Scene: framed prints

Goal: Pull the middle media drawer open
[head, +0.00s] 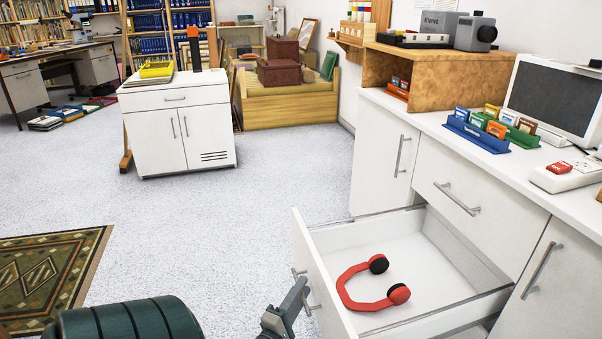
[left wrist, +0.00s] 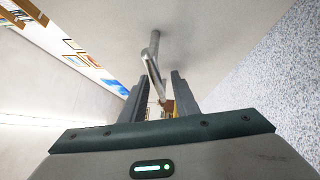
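A white drawer (head: 322,275) of the cabinet is pulled well out, below a closed drawer (head: 480,215); it looks like the middle one, though lower fronts are hidden. Red headphones (head: 349,296) with black pads lie inside it. Its metal handle (head: 314,307) is on the outer front face. My left gripper (head: 297,296) is at that handle. In the left wrist view the handle (left wrist: 154,72) runs between the two fingers of the gripper (left wrist: 160,92), which stand apart with gaps beside the bar. Contact cannot be told. My right gripper is not in view.
The countertop holds a monitor (head: 555,95), a blue card rack (head: 475,134) and a wooden shelf box (head: 430,75). A low white cabinet (head: 180,125) stands across the room. The speckled floor (head: 240,225) left of the drawer is clear, with a patterned rug (head: 50,270) further left.

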